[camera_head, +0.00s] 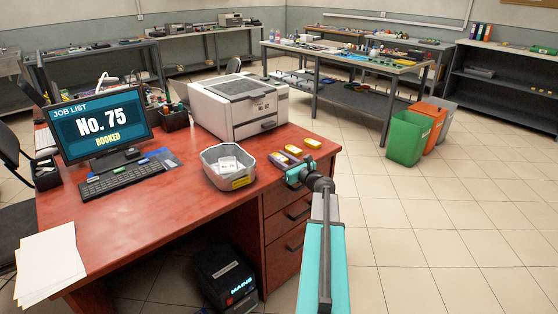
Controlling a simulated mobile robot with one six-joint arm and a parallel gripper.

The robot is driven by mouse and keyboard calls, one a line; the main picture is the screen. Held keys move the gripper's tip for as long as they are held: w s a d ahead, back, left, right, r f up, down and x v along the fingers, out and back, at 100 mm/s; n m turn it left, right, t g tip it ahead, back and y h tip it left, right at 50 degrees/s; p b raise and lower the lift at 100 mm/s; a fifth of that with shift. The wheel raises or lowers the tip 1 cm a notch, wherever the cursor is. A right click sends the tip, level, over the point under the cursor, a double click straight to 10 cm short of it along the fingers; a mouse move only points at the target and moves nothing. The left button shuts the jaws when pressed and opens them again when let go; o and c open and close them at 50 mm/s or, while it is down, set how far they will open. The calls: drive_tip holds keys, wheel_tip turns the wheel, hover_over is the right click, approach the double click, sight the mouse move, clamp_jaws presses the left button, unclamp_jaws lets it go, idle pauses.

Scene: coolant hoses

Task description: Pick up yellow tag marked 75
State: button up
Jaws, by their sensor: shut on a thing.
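The monitor (103,122) reads "No. 75 BOOKED".
A grey bin (211,174) with white packets and a yellow label stands left of my gripper. A printer (238,105) stands behind. The red desk (150,220) is clear in front. Green (405,138) and orange (432,115) bins stand on the floor to the right.

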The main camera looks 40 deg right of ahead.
sight(279, 157)
drive_tip(key=shift+r, duration=0.45)
wheel_tip(279, 157, up, 3)
drive_tip(key=shift+f, duration=0.1)
drive_tip(key=s+a+r, duration=0.1)
drive_tip(key=s+a, duration=0.2)
drive_tip(key=s, duration=1.2)
drive_tip(key=shift+s+r+p, duration=0.15)
drive_tip(key=shift+s+p, duration=0.15)
drive_tip(key=shift+s, duration=0.1)
